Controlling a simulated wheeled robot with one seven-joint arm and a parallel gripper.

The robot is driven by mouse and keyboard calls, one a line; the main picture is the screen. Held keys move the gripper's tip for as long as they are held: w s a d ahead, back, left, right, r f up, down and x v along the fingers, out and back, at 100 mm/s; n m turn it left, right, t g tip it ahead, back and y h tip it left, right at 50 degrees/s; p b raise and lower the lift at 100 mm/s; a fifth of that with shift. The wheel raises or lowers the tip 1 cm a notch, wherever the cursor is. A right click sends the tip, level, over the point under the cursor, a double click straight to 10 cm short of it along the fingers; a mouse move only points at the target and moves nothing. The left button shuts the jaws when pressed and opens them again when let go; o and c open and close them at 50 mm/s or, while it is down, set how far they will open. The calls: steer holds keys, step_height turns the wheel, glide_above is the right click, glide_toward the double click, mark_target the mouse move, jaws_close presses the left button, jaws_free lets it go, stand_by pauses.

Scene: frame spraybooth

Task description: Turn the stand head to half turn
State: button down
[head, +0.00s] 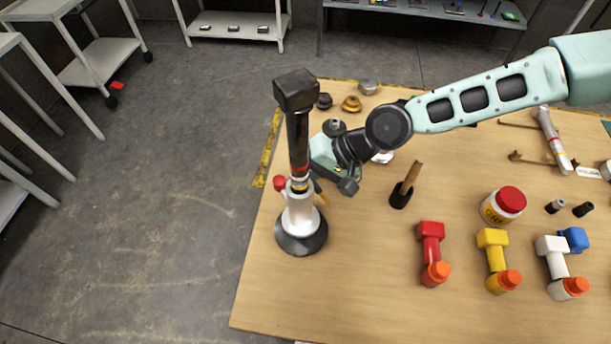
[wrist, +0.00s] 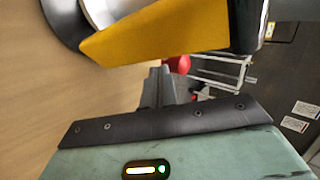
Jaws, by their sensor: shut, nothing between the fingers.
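The stand (head: 301,214) is upright near the table's left edge, with a black round base, a white column and a black shaft. Its dark block-shaped head (head: 296,90) is at the top. A red knob (head: 279,183) sticks out at its left side; a red knob also shows in the wrist view (wrist: 178,64). My gripper is just right of the stand, its tips partly hidden behind it in the head view. In the wrist view, my gripper (wrist: 157,84) is shut and empty. A large yellow bar (wrist: 165,32) crosses close above it. I cannot tell whether they touch.
A dark cup with a wooden handle (head: 405,188), a jar with a red lid (head: 503,206), and red (head: 431,253), yellow (head: 496,260) and white (head: 556,262) tools are to the right. Small knobs lie behind. The table (head: 340,290) is clear at front; open floor lies left.

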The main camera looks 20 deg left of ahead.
mark_target(283, 180)
steer(key=shift+s+a+f+n+g+h+b, duration=0.1)
steer(key=shift+s+a+n+g+h+b, duration=0.15)
steer(key=shift+a+n+g+b, duration=0.25)
steer(key=shift+s+a+n+g+h+b, duration=0.15)
steer(key=shift+s+a+n+g+h, duration=0.2)
steer(key=shift+n, duration=0.35)
steer(key=shift+s+a+n+g+h+b, duration=0.4)
steer(key=shift+n+g+h+b, duration=0.15)
steer(key=shift+n+b, duration=0.35)
steer(key=shift+s+a+n+g+h+b, duration=0.4)
steer(key=shift+n+g+h+b, duration=0.15)
steer(key=shift+n, duration=0.55)
steer(key=shift+s+a+n+g+h+b, duration=0.4)
steer(key=shift+s+n+h+b, duration=0.3)
steer(key=shift+n+h, duration=0.3)
steer(key=shift+s+b, duration=0.25)
steer(key=shift+b, duration=0.05)
steer(key=shift+s+a, duration=0.1)
steer(key=shift+s, duration=0.15)
